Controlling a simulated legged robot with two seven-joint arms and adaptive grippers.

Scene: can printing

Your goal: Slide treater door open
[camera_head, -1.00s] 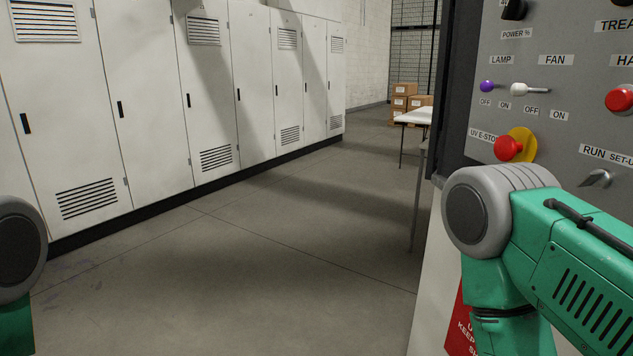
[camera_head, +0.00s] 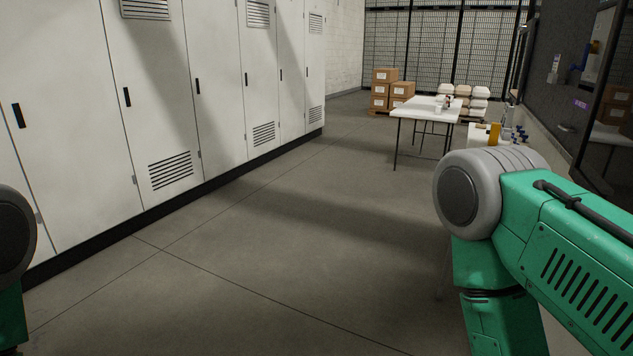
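Part of a dark machine (camera_head: 550,75) with a glass panel stands along the right edge, partly behind my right arm. I cannot tell whether this is the treater or its door. My green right arm with its grey joint fills the lower right, and its gripper is out of view. Only a grey joint and a bit of green of my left arm show at the left edge. My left gripper is out of view.
A row of pale cabinets (camera_head: 220,90) lines the left. A white table (camera_head: 420,108) stands ahead right, with boxes (camera_head: 387,88) and white stacked items (camera_head: 480,98) behind it. A mesh fence (camera_head: 430,45) closes the back. The middle floor (camera_head: 270,240) is clear.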

